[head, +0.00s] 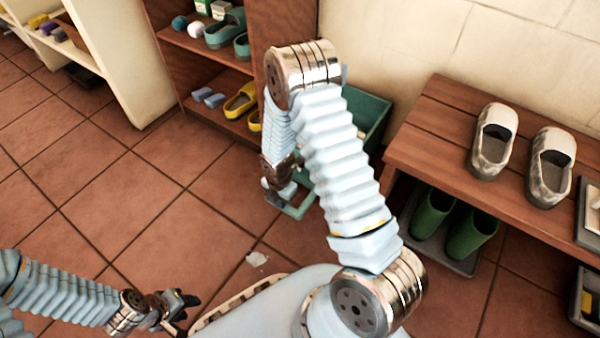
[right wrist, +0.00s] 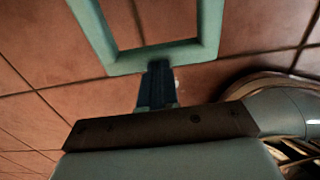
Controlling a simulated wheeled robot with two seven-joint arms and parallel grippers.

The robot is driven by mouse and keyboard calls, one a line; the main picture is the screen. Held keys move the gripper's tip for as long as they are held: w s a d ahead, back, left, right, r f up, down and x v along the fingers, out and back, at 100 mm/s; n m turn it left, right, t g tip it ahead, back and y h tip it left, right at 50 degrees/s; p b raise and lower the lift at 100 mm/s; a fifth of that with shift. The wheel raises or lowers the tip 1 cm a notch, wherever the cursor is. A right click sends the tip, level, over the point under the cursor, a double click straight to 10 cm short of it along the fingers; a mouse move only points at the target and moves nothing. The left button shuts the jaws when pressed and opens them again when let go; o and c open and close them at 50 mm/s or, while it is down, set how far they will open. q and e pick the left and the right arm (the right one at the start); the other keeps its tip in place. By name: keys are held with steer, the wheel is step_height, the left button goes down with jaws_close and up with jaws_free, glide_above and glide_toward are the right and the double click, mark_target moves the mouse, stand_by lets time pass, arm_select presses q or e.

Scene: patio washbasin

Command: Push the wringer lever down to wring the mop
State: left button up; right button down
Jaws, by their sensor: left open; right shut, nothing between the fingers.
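A green bucket (head: 368,112) stands by the wall between the shelf and the bench, largely hidden behind my right arm. A pale green looped bar (head: 303,207), apparently the wringer lever, sticks out low at its near side. The loop fills the top of the right wrist view (right wrist: 150,58). My right gripper (head: 274,196) is shut and empty beside the loop; in the right wrist view its dark fingers (right wrist: 159,75) reach the loop's end bar. I cannot tell whether they touch. My left gripper (head: 190,301) is open and empty at lower left, far from the bucket. I cannot make out the mop.
A wooden shelf (head: 205,110) with clogs stands behind left of the bucket. A wooden bench (head: 445,130) with shoes on top and green boots (head: 470,235) below stands right. The tiled floor (head: 140,190) at left is clear.

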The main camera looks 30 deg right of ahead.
steer(key=shift+r, duration=0.1)
step_height(320, 180, up, 8)
steer(key=p, duration=0.5)
steer(key=shift+p, duration=0.4)
stand_by(0.7)
